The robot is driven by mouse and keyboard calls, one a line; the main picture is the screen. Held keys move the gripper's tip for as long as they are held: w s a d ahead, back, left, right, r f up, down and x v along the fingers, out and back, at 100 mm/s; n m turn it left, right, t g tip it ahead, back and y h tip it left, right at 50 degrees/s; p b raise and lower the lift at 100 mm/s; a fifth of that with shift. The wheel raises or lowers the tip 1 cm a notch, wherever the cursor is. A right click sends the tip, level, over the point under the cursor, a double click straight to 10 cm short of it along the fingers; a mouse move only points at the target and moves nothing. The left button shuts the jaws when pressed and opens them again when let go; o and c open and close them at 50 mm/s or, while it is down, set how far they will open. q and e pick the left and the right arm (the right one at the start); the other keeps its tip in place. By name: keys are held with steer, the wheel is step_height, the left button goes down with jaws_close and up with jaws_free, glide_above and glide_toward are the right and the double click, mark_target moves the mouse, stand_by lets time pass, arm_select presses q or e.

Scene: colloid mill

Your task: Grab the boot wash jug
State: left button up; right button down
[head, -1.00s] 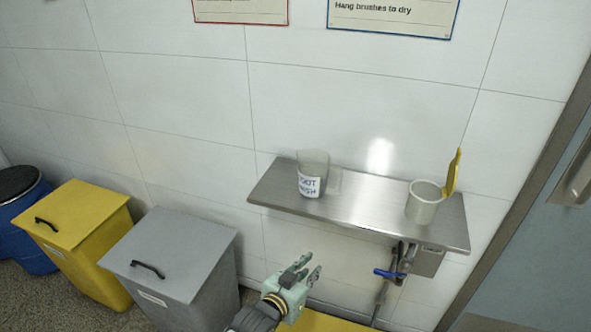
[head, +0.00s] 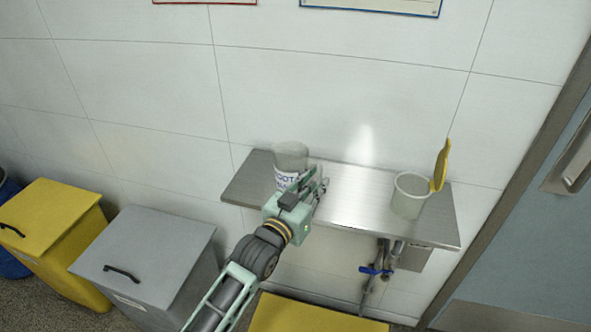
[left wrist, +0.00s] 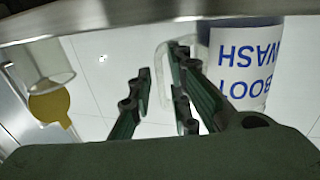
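The boot wash jug (head: 290,160) is a translucent pale jug with a white label in blue letters. It stands upright at the left end of the steel shelf. My left gripper (head: 312,184) is in front of and just right of it, hiding its lower right part. In the left wrist view the jug (left wrist: 240,75) is upside down at the right, with its pale handle (left wrist: 161,75) beyond the fingers. There my left gripper (left wrist: 162,62) is open, its fingers apart. My right gripper is not in view.
The steel shelf (head: 352,205) also holds a pail with a raised yellow lid (head: 410,196) at its right end. A blue-handled valve (head: 375,270) hangs below. Grey (head: 150,250) and yellow (head: 45,220) bins stand at the left. The shelf's middle is clear.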

arm_select(q)
steer(key=shift+x, duration=1.05)
jaws_close()
